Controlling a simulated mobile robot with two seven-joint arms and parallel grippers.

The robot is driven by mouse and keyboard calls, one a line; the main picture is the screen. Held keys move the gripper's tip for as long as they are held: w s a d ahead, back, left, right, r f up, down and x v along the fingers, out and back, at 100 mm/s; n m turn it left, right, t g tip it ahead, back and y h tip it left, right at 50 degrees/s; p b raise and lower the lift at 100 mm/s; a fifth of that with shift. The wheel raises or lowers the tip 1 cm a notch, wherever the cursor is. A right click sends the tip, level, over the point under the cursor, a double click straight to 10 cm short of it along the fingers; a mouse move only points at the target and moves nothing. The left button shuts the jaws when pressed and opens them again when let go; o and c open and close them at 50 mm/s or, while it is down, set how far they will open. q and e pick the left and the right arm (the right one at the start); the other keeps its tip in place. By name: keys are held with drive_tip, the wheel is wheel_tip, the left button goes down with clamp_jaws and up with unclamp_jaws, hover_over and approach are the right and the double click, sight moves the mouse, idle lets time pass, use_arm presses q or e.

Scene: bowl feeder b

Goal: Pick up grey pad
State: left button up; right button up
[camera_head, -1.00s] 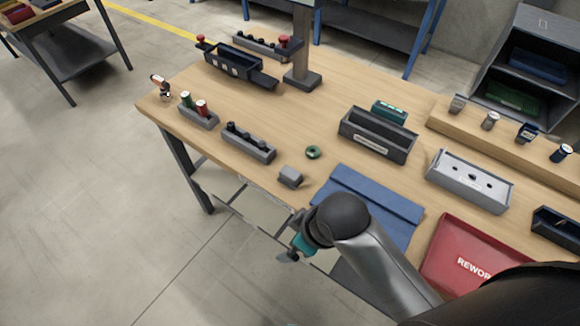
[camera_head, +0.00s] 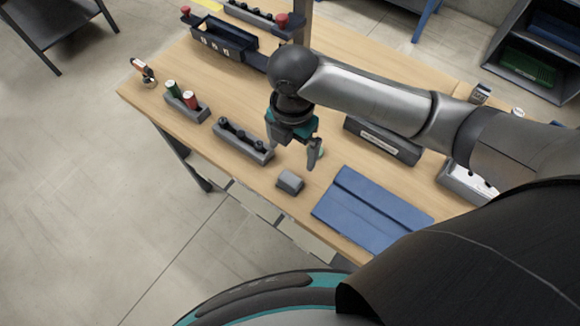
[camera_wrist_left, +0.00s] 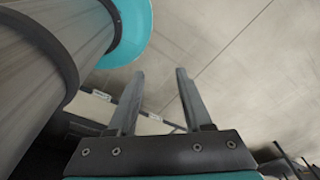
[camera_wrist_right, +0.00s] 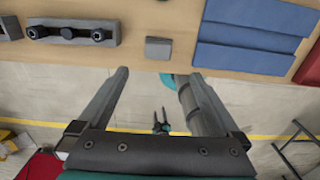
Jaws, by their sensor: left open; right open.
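The grey pad (camera_head: 290,182) is a small grey block lying on the wooden table near its front edge. It also shows in the right wrist view (camera_wrist_right: 158,48), just beyond the fingertips and roughly centred between them. My right gripper (camera_head: 294,155) is open and empty, pointing down above the table just behind the pad, apart from it. My left gripper (camera_wrist_left: 160,74) is open and empty, with only floor seen between its fingers; I cannot make it out in the head view.
A dark grey holder with black knobs (camera_head: 243,143) stands left of the pad. A folded blue cloth (camera_head: 372,212) lies to its right. A grey labelled bin (camera_head: 383,140) stands behind, partly covered by my right arm. Bare wood surrounds the pad.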

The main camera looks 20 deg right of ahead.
hover_over(290, 178)
drive_tip(key=s, duration=0.1)
wheel_tip(290, 178, down, 6)
drive_tip(key=shift+r, duration=0.1)
wheel_tip(290, 178, down, 2)
drive_tip(key=shift+w+f+b, duration=0.1)
drive_tip(key=shift+f+b, duration=0.1)
drive_tip(key=shift+b, duration=0.2)
drive_tip(key=shift+f, duration=0.75)
drive_tip(key=f, duration=0.4)
drive_tip(key=shift+w+b, duration=0.3)
drive_tip(key=shift+f, duration=0.3)
use_arm(q)
drive_tip(key=s, duration=0.1)
drive_tip(key=s+f, duration=0.1)
drive_tip(key=s, duration=0.1)
drive_tip(key=shift+a+f+g, duration=0.15)
drive_tip(key=shift+f+g, duration=0.15)
drive_tip(key=shift+f, duration=0.05)
drive_tip(key=shift+s, duration=0.1)
use_arm(e)
drive_tip(key=shift+r, duration=0.1)
drive_tip(key=c, duration=1.3)
